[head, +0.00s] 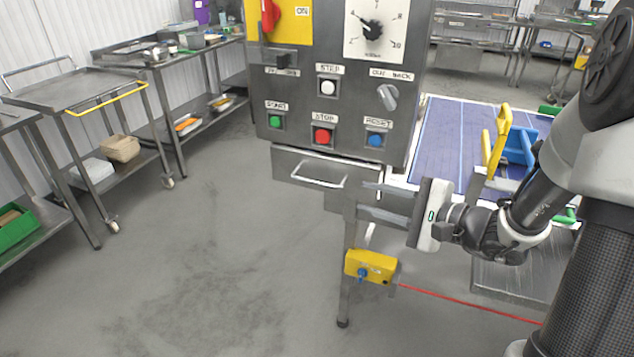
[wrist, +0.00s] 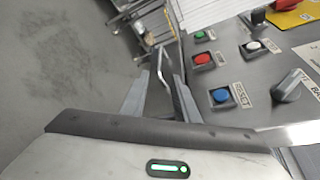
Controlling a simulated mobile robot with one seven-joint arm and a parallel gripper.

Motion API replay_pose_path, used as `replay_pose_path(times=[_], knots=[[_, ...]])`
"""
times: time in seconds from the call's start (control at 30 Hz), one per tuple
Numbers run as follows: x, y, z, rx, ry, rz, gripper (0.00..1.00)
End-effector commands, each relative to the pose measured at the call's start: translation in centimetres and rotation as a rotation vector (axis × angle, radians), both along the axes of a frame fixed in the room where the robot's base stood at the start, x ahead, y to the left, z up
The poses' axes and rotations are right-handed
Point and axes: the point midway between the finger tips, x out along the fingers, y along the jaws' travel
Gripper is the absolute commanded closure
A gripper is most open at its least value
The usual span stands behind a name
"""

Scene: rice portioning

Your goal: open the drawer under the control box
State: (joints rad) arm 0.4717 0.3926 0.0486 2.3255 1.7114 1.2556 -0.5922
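The grey control box (head: 350,105) stands on a post, with labelled buttons and a knob on its front. The drawer (head: 285,167) sits under it, its front looking flush, with a pale bar handle (head: 318,182). My gripper (head: 361,198) is to the right of the handle in the head view, its two fingers apart. In the wrist view my gripper (wrist: 161,78) is open, and the handle (wrist: 158,64) shows in line with the gap between the fingers, beyond or near the tips. I cannot tell whether they touch. Part of the drawer front is hidden behind my fingers.
A yellow box (head: 371,266) is on the post below the drawer. A conveyor with a blue surface (head: 445,140) stands behind at the right. A steel cart (head: 75,90) and worktables line the left wall. The floor in front and left of the drawer is clear.

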Motion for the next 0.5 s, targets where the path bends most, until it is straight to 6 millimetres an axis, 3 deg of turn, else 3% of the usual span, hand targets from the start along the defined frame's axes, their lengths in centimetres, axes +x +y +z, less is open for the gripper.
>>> replay_pose_path(times=[0.5], knots=[[6.6, 8.6, -2.5, 0.000, 0.004, 0.007, 0.72]])
